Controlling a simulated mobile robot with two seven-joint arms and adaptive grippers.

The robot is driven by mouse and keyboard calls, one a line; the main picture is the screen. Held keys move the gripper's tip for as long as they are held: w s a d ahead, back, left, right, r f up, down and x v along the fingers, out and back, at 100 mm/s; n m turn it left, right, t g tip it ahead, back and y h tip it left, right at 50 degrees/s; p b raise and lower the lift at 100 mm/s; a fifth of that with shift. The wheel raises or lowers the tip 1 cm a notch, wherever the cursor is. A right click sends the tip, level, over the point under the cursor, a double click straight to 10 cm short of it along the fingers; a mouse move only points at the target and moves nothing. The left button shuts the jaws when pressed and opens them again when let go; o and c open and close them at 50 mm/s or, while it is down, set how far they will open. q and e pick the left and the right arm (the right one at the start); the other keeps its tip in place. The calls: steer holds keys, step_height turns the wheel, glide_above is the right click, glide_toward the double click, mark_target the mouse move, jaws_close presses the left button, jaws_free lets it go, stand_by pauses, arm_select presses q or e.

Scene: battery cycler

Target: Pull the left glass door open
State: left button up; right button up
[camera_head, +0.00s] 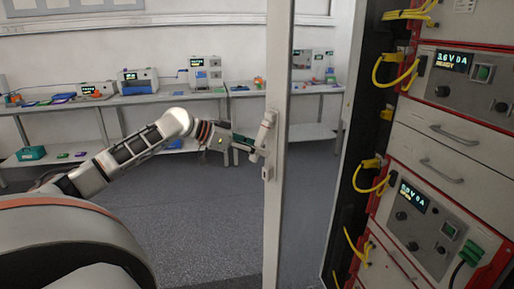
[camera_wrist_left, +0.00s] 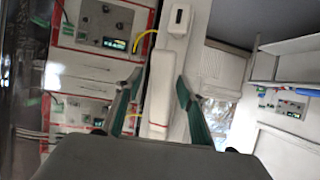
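The white frame edge of the left glass door (camera_head: 279,215) stands upright in the middle of the head view, swung out from the rack cabinet. Its white handle (camera_head: 266,132) also shows in the left wrist view (camera_wrist_left: 159,95). My left gripper (camera_head: 258,146) is at the handle. In the left wrist view, its two green-sided fingers (camera_wrist_left: 156,86) stand either side of the handle, with visible gaps, so it is open around it. A white latch block (camera_wrist_left: 178,19) sits beyond the handle. My right gripper is in neither view.
The rack's instrument units (camera_head: 435,205), with yellow cables (camera_head: 375,185) looping out, fill the right side. Benches with instruments (camera_head: 150,97) line the back wall. The grey floor (camera_head: 210,215) left of the door is clear.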

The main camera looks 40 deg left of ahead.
arm_select(q)
steer(key=shift+a, duration=0.1)
steer(key=shift+v, duration=1.2)
steer(key=v, duration=0.9)
steer(key=shift+s+r, duration=0.15)
steer(key=shift+s, duration=0.15)
steer(key=shift+c, duration=0.4)
